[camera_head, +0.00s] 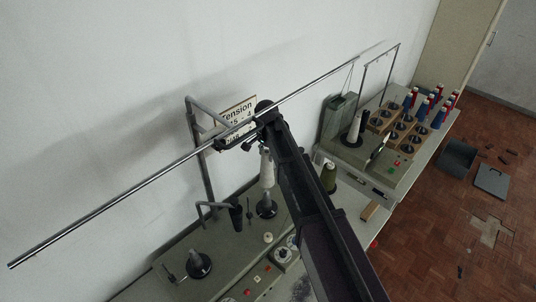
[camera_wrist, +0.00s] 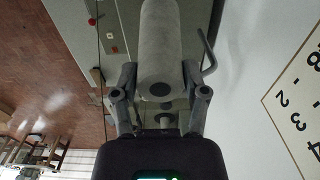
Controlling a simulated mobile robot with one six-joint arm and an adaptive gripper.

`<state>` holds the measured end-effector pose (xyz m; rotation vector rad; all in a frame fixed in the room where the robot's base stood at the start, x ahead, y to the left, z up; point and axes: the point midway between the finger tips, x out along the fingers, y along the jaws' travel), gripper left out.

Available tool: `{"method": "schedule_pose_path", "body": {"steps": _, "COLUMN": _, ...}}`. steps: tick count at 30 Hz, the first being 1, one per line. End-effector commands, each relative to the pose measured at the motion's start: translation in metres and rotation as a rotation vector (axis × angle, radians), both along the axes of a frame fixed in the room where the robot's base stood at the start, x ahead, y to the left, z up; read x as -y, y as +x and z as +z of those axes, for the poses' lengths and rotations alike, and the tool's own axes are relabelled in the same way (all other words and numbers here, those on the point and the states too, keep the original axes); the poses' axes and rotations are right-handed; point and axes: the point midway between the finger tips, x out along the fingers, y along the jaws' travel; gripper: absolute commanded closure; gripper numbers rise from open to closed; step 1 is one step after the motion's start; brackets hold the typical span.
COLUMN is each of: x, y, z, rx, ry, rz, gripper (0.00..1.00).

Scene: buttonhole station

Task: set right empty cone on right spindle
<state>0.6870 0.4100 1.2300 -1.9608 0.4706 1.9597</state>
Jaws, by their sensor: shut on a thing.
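A pale grey-white empty cone (camera_head: 267,168) hangs below my wrist in the head view, narrow end up. In the wrist view the cone (camera_wrist: 160,40) runs away from the camera, with a dark hole in its near end. My gripper (camera_head: 264,146) is shut on it near that end; both fingers of the gripper (camera_wrist: 158,82) flank it in the wrist view. The right spindle (camera_head: 267,207), with a dark round base, shows directly under the cone in the head view. Whether they touch or are apart I cannot tell. The left spindle (camera_head: 198,264) stands bare.
A bent grey thread stand (camera_head: 204,165) and a long metal bar (camera_head: 130,197) are close to my wrist. A tension sign (camera_head: 238,108) is on the wall behind. Another machine (camera_head: 375,170) holds several coloured spools.

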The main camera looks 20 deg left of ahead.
Motion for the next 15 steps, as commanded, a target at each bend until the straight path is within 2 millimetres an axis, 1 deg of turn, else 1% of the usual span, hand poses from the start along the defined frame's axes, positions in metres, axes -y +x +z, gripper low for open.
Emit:
{"method": "schedule_pose_path", "body": {"steps": 8, "x": 0.000, "y": 0.000, "z": -0.004, "rx": 0.000, "ry": 0.000, "rz": 0.000, "gripper": 0.76}}
{"method": "schedule_pose_path", "body": {"steps": 15, "x": 0.000, "y": 0.000, "z": -0.015, "rx": 0.000, "ry": 0.000, "rz": 0.000, "gripper": 0.76}}
